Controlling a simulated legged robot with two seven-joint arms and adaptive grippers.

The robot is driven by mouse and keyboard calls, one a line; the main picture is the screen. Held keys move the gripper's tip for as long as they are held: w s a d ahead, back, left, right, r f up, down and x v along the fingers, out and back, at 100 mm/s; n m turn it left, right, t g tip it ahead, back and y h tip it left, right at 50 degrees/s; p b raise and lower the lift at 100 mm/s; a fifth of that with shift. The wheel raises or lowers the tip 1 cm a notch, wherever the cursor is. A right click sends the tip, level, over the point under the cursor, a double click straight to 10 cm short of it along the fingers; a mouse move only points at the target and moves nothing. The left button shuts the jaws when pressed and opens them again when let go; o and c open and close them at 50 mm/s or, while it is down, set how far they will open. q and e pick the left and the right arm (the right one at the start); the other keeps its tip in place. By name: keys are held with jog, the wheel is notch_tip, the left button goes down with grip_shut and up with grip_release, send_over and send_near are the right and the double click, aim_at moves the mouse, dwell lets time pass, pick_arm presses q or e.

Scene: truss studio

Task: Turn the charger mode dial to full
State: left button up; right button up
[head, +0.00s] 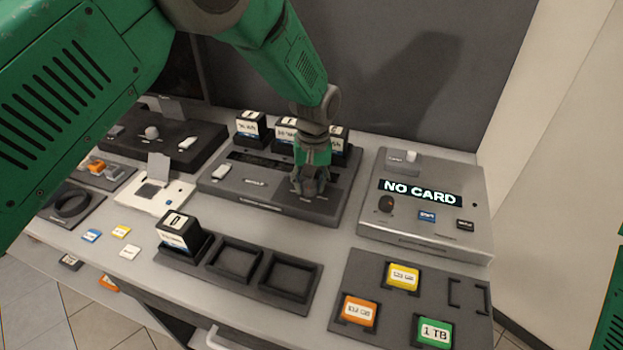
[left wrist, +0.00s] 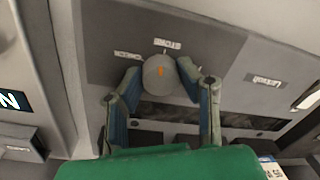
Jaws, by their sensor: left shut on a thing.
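The charger (head: 225,183) is a dark grey box on the bench, with several black and white batteries (head: 250,127) standing along its back. My left gripper (head: 308,190) points down over the right part of the charger's top and hides the mode dial there in the head view. In the left wrist view the mode dial (left wrist: 161,73) is a round grey knob with an orange mark. The left gripper's (left wrist: 160,80) two fingers are shut on its sides. Small white labels (left wrist: 167,44) lie around the dial, upside down and too small to read surely.
A grey card reader (head: 428,228) showing "NO CARD" stands right of the charger. In front are a three-bay battery tray (head: 236,262) with one battery (head: 181,234) in its left bay, and a card tray (head: 385,290) with yellow, orange and green cards. A dark wall rises behind.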

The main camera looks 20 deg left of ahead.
pick_arm(q)
jog(key=m, duration=0.2)
jog(key=m+p, duration=0.1)
jog(key=shift+w+a+r+m, duration=0.1)
jog(key=shift+w+r+m, duration=0.15)
jog(key=shift+m, duration=0.15)
jog(key=m+p, duration=0.1)
jog(key=m, duration=0.3)
jog(key=shift+m, duration=0.3)
jog(key=m+p, duration=0.1)
jog(key=m, duration=0.3)
jog(key=shift+t, duration=0.4)
jog(key=shift+f+m+p, duration=0.1)
jog(key=shift+m+p, duration=0.3)
jog(key=shift+m, duration=2)
jog(key=o, duration=1.1)
jog(key=shift+f, duration=0.1)
jog(key=shift+o, duration=0.2)
jog(key=shift+f, duration=0.1)
